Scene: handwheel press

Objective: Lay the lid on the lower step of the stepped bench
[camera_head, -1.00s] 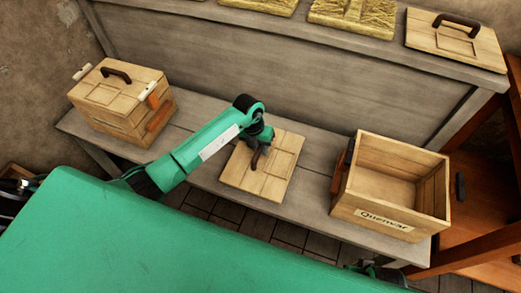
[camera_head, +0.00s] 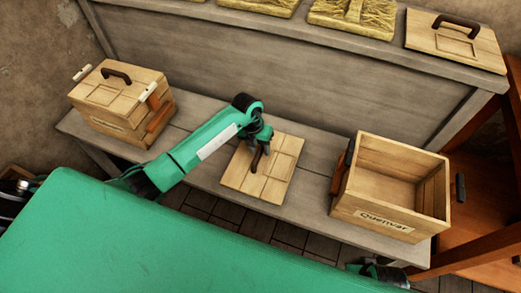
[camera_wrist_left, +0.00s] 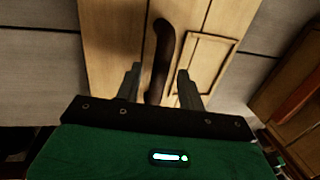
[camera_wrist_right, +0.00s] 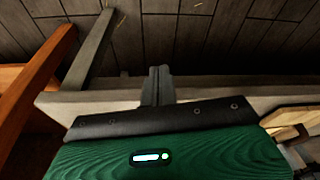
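A pale wooden lid (camera_head: 275,180) with a dark curved handle lies flat on the lower step (camera_head: 318,190) of the grey stepped bench, between a closed crate and an open one. My left gripper (camera_head: 260,146) is above the lid at its handle. In the left wrist view, my left gripper (camera_wrist_left: 158,82) is open, its fingers on either side of the dark handle (camera_wrist_left: 161,45) with gaps visible. My right gripper (camera_wrist_right: 158,85) is shut and empty, low by a pale bench edge in the right wrist view.
A closed crate (camera_head: 135,118) with a handled lid stands left on the lower step. An open, empty crate labelled Quenvar (camera_head: 385,218) stands right. Another handled lid (camera_head: 470,45) and straw-filled trays (camera_head: 352,14) are on the upper step. An orange-brown wooden frame (camera_head: 480,235) is at right.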

